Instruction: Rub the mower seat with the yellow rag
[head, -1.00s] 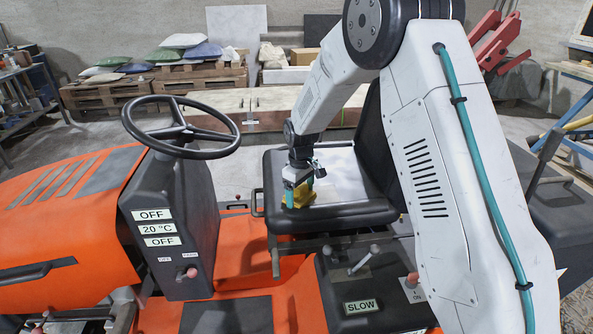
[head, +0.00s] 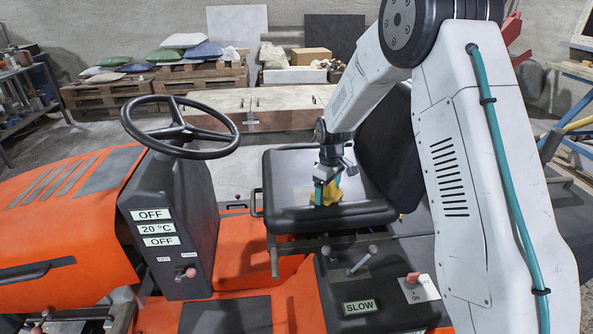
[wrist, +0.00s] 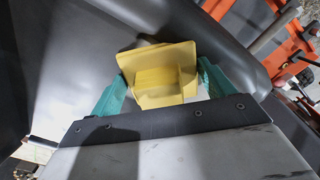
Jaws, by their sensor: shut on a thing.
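The mower seat (head: 288,172) is black, with a flat cushion and a backrest (head: 388,140) behind it to the right. My gripper (head: 327,190) points down at the middle of the cushion. Its teal fingers are shut on the yellow rag (head: 326,196), which is low at the cushion and appears to touch it. In the wrist view the folded rag (wrist: 160,75) sits between both teal fingers (wrist: 160,92), over the dark seat surface (wrist: 65,60). The rag's underside is hidden.
The steering wheel (head: 180,127) and orange hood (head: 70,210) are at left. Levers (head: 362,262) and the SLOW panel (head: 361,306) are in front of the seat.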

